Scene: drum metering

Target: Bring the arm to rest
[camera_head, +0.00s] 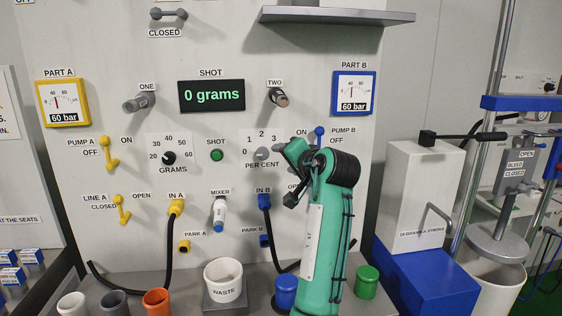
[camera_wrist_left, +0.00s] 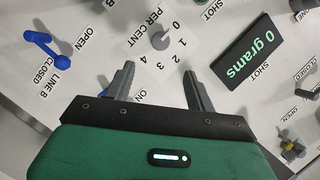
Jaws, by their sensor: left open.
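My left arm, green with black joints, rises from the bottom of the head view in front of the panel's right half. My left gripper (camera_head: 279,147) is at its bent end, near the per cent dial (camera_head: 262,154) and partly hidden by the arm. In the left wrist view the gripper (camera_wrist_left: 157,84) shows two grey fingers spread apart with nothing between them. The per cent dial (camera_wrist_left: 160,40) lies beyond the fingertips. Whether any finger touches the panel cannot be told. My right gripper is not in view.
The blue pump B lever (camera_head: 320,135) is close to my wrist. The line B lever (camera_wrist_left: 42,44) shows in the left wrist view. The display (camera_head: 211,96) reads 0 grams. A waste cup (camera_head: 223,281), coloured cups and a blue block (camera_head: 425,275) stand low in front.

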